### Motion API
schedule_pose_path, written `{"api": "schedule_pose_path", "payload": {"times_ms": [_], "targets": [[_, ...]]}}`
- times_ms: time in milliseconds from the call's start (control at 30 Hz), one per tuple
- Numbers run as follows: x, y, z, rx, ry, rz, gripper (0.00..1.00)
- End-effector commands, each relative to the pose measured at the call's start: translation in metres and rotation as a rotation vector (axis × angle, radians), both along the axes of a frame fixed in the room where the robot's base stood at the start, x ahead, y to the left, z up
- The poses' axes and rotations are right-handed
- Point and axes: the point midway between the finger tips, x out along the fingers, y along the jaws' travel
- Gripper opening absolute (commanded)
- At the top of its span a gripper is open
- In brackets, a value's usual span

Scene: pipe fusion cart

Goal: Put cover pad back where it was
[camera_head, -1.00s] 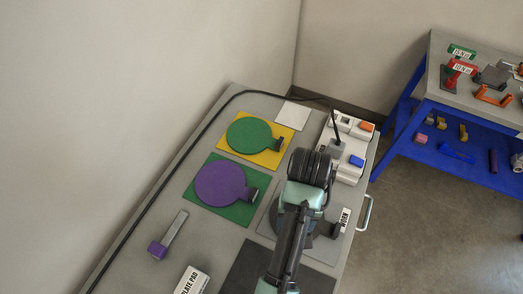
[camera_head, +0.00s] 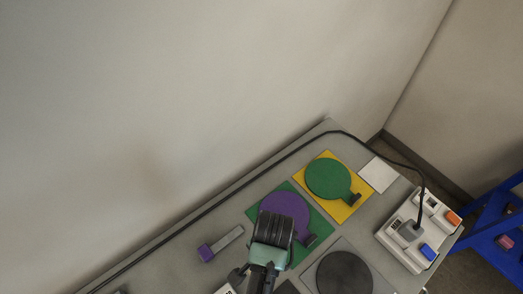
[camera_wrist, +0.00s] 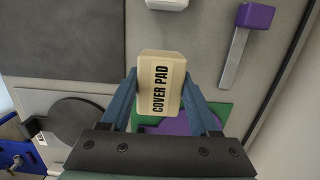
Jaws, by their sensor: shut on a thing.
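The cover pad (camera_wrist: 162,84) is a cream block with black "COVER PAD" lettering, seen in the wrist view. My gripper (camera_wrist: 160,78) is shut on it, one blue-grey finger on each side. The cart top shows behind the pad, so the pad appears held above it. In the head view my wrist covers the gripper and the pad. There the wrist stands in front of the lower left part of a purple disc (camera_head: 284,208) on a green square.
A green disc (camera_head: 327,178) lies on a yellow square. A dark grey disc (camera_head: 344,274), a white square (camera_head: 378,175), a white box with buttons (camera_head: 411,236) and a purple-ended bar (camera_head: 221,244) are on the cart. A white block (camera_wrist: 167,4) shows in the wrist view.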

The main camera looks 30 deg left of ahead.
Motion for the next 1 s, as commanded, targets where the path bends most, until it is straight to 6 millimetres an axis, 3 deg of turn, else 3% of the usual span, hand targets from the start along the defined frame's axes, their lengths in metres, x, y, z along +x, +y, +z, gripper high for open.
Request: {"api": "schedule_pose_path", "payload": {"times_ms": [300,667,700,867,1000], "targets": [[0.0,0.0,-0.038,-0.001,0.0,0.001,0.0],[0.0,0.0,-0.043,0.0,-0.001,0.001,0.0],[0.0,0.0,-0.043,0.0,-0.001,0.001,0.63],[0.0,0.0,-0.042,0.0,-0.001,0.001,0.92],[0.0,0.0,-0.042,0.0,-0.001,0.001,0.92]]}}
